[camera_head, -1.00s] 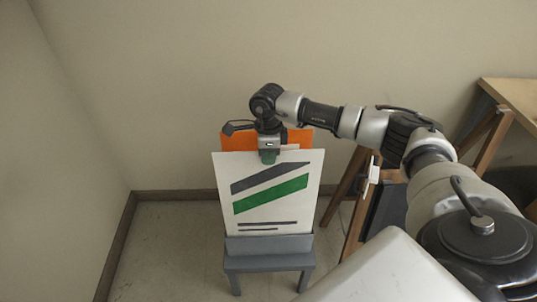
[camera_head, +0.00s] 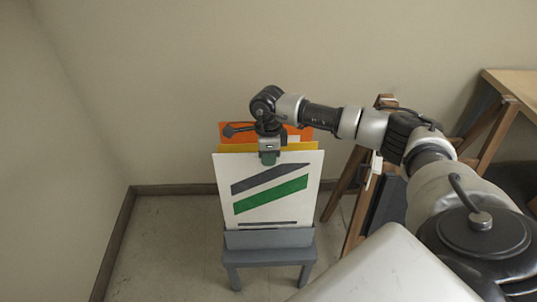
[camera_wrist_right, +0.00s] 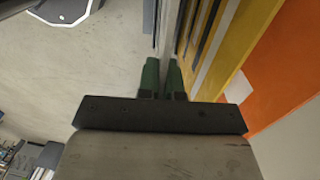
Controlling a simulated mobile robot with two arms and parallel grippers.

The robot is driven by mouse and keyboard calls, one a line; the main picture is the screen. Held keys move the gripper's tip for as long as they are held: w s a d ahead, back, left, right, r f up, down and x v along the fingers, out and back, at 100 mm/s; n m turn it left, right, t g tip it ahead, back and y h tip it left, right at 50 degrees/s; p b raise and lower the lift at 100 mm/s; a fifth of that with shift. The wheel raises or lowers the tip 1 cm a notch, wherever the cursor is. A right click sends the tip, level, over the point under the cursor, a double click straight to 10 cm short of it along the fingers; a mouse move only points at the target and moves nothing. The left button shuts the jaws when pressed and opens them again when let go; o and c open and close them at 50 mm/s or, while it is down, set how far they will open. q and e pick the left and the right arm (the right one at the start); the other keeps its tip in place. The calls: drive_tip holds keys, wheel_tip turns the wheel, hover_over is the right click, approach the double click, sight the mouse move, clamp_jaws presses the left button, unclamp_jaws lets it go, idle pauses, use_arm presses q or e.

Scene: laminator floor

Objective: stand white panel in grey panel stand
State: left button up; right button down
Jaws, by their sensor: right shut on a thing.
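The white panel (camera_head: 267,190), with a dark grey and a green slanted stripe, stands nearly upright with its lower edge inside the grey panel stand (camera_head: 269,262). The stand's front wall hides the panel's bottom. My right gripper (camera_head: 269,158) is shut on the middle of the panel's top edge. In the right wrist view, the green fingertips of the right gripper (camera_wrist_right: 162,78) close around the panel, seen edge-on. My left gripper is not in view.
A yellow panel (camera_head: 230,148) and an orange panel (camera_head: 236,129) stand close behind the white one. A wooden easel-like frame (camera_head: 343,186) stands to the right, with a wooden table (camera_head: 515,88) beyond. Walls close the back and left; the floor at left is clear.

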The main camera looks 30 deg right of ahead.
sight(269, 177)
drive_tip(key=shift+s+a+f+b, duration=0.15)
drive_tip(key=shift+f+b, duration=0.7)
drive_tip(key=shift+f, duration=0.55)
drive_tip(key=shift+s+f+b, duration=0.1)
drive_tip(key=shift+f+b, duration=0.75)
drive_tip(key=shift+f, duration=0.5)
drive_tip(key=c, duration=1.2)
unclamp_jaws()
drive_tip(key=shift+r, duration=0.1)
